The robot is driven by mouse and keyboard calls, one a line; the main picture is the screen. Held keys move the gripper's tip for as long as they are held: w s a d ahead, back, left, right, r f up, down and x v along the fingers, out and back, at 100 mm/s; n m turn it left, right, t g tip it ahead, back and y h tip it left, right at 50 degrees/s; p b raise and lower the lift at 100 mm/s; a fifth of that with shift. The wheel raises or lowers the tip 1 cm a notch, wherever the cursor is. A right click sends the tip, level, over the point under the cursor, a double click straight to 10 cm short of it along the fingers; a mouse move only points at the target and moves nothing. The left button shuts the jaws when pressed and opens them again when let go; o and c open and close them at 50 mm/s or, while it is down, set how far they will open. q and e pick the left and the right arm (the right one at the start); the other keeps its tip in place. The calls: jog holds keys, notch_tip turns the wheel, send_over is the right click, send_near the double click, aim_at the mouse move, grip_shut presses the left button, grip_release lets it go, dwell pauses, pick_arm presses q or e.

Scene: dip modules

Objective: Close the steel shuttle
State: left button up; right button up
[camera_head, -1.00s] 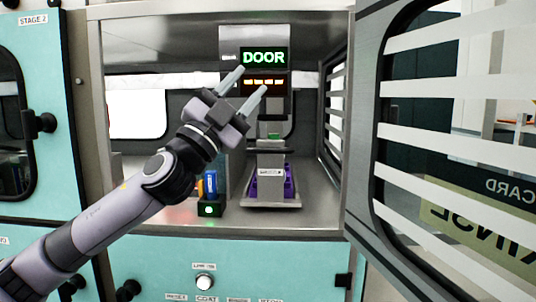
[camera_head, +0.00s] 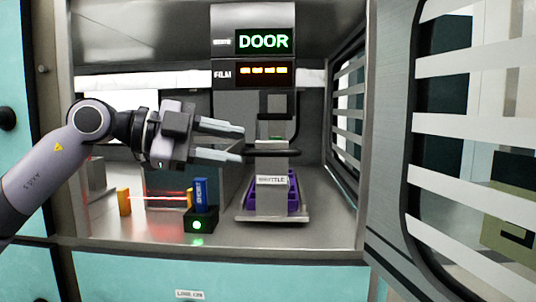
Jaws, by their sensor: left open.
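The steel shuttle (camera_head: 270,202), labelled SHUTTLE, stands inside the open chamber, right of the middle. Purple parts show on both sides of its front plate. A dark horizontal bar (camera_head: 285,152) sits just above the label. My left gripper (camera_head: 242,144) reaches in from the left, open and empty. Its two fingers point right, one above the other, with their tips near the left end of the bar. I cannot tell whether the lower finger touches the bar. My right gripper is not in view.
The louvred door (camera_head: 393,200) stands open at the right. A small black box (camera_head: 200,222) with a green light and a blue piece stands left of the shuttle. An orange block (camera_head: 124,202) is farther left. A lit DOOR sign (camera_head: 264,41) is above.

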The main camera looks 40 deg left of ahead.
aim_at(261, 150)
pick_arm(q)
jog(key=shift+w+d, duration=0.15)
jog(key=shift+w, duration=0.05)
jog(key=p+x, duration=0.2)
jog(key=x, duration=0.3)
jog(key=shift+d+p, duration=0.15)
jog(key=shift+p, duration=0.15)
jog(key=shift+w+d+f, duration=0.3)
jog(key=shift+w+d, duration=0.05)
jog(key=shift+w, duration=0.2)
grip_shut()
